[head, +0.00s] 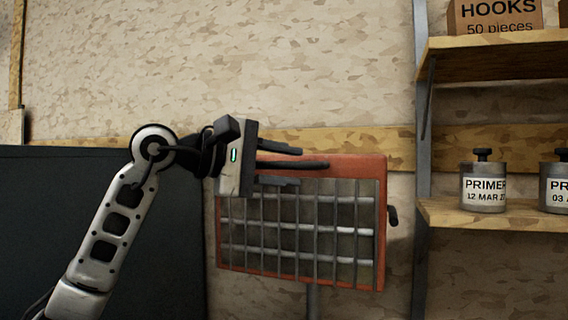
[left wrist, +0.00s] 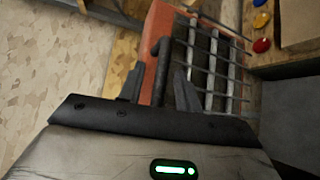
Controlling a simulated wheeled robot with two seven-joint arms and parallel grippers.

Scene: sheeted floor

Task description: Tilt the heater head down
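The heater head (head: 381,222) is an orange-red box with a wire grille over pale bars, on a grey post (head: 313,300). In the head view its grille faces me. My left gripper (head: 299,166) is at the head's upper left edge, fingers pointing right. A dark handle bar (head: 318,165) along the top runs between the open fingers, with gaps visible on both sides. The left wrist view also shows the bar (left wrist: 157,66) between the spread fingers, beside the orange casing (left wrist: 160,28). My right gripper is in neither view.
A wooden shelf unit (head: 480,213) stands right of the heater, holding primer cans (head: 483,186) and a hooks box (head: 497,17). A dark panel (head: 50,220) stands at left, behind my arm. A dark knob (head: 393,216) sticks out from the heater's right side.

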